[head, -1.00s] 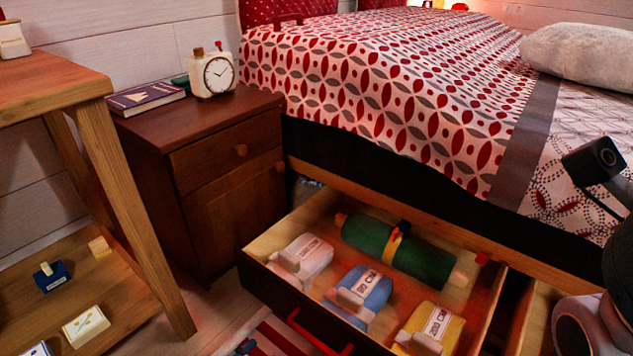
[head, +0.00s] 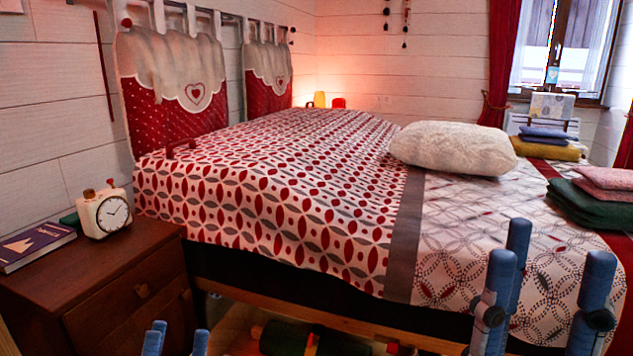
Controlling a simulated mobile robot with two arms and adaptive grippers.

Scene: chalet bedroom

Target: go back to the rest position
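My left gripper (head: 178,338) shows at the bottom edge of the head view, left of centre, in front of the nightstand. Only its blue fingertips show; they stand apart with nothing seen between them. My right gripper (head: 550,275) points upward at the lower right, in front of the bed. Its blue fingers are spread and empty. The rest of both arms is out of the picture.
A wooden nightstand (head: 95,278) holds a clock (head: 112,214) and a purple book (head: 32,246). The bed (head: 290,190) carries a white pillow (head: 452,148) and folded textiles. A green roll (head: 300,340) lies in the open drawer below.

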